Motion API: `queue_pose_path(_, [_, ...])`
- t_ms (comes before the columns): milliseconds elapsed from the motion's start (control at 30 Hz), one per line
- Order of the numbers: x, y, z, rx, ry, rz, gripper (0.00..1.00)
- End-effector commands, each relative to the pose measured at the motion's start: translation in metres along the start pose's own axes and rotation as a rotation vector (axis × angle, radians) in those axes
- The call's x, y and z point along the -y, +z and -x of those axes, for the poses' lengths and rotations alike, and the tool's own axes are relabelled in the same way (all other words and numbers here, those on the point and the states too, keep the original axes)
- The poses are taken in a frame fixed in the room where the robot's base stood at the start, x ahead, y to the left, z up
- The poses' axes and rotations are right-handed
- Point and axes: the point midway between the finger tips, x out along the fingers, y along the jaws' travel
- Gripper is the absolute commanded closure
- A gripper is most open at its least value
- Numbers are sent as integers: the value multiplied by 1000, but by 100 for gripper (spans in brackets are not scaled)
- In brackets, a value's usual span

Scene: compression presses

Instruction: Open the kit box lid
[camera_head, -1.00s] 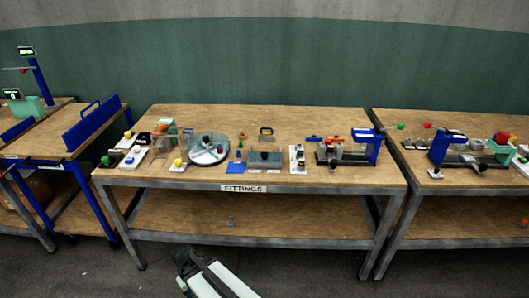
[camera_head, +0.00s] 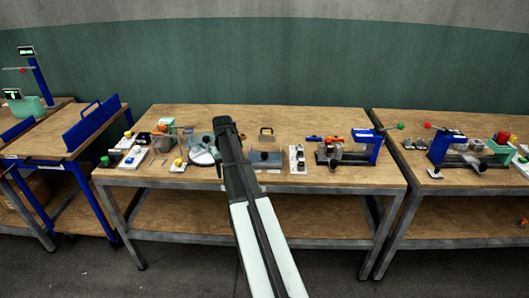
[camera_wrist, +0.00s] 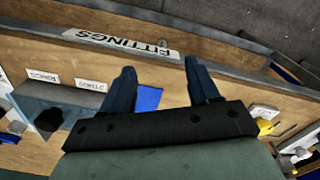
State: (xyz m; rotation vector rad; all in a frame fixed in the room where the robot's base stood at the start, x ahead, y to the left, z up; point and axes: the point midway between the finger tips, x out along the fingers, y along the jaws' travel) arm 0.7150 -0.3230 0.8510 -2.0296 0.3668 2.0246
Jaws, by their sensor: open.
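A grey, box-like bin, which seems to be the kit box (camera_head: 268,157), stands near the front middle of the FITTINGS table. I cannot tell its lid clearly. It also shows at the left in the wrist view (camera_wrist: 60,95), with a dark round spot on it. My gripper (camera_wrist: 157,78) is open and empty, its two dark blue fingers apart above the table's front area. The box lies left of the fingers in the wrist view, not touching them. In the head view my arm covers the spot just left of the box, and the fingertips cannot be made out.
A blue card (camera_wrist: 148,98) lies on the table between the fingers in the wrist view. A round divided tray (camera_head: 202,155) is partly hidden by my arm. A white switch panel (camera_head: 297,158) stands right of the box, and a blue press (camera_head: 367,146) further right.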

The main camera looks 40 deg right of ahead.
Motion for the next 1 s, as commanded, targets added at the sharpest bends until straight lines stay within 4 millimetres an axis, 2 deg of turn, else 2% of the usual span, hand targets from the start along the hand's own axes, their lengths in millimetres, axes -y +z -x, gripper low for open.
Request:
queue_pose_path(33, [-29,-19,24,-5,1,-29,40])
queue_pose_path(200, [-104,-39,89,-2,1,-100,40])
queue_pose_path(333, [-145,-44,126,0,0,-138,40])
queue_pose_path(400, [-160,-44,140,1,0,-151,40])
queue_pose_path(500, [-172,-44,151,2,0,-163,40])
queue_pose_path(667, [-177,-42,148,4,0,-167,40])
queue_pose_path(1000, [-175,-41,94,5,0,-166,40])
